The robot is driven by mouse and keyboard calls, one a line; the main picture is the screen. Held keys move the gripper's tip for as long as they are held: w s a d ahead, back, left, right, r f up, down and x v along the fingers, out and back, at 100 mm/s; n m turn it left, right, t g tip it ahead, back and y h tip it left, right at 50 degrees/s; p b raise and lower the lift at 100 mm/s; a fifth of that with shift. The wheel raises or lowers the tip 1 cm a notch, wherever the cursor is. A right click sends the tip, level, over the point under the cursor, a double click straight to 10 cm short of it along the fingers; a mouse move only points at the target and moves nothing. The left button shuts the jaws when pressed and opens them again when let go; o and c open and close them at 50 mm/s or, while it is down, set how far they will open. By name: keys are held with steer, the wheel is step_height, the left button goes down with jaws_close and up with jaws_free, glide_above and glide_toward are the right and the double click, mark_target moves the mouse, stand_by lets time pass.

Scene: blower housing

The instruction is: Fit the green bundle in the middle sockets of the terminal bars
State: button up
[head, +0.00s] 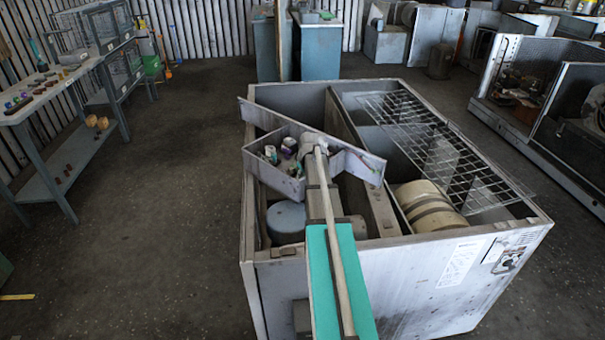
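A large open grey blower housing (400,290) stands in front of me. My arm reaches over its near wall, and the arm's far end is above an angled metal compartment (292,186) on the housing's left side. I cannot make out my gripper's fingers there, or whether they hold anything. Small green, white and purple pieces (288,146) show in this compartment beside the arm's end. They are too small to tell whether one is the green bundle. I cannot pick out the terminal bars or their sockets; my arm hides part of the compartment.
A wire grille (440,140) covers part of the housing's right side, near a cream ribbed cylinder (428,207). A blue-grey cylinder (286,221) sits at left inside. A bench (48,92) at far left carries several small coloured pieces. The floor (160,220) between is clear.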

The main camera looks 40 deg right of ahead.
steer(key=shift+o, duration=0.9)
steer(key=shift+r, duration=0.15)
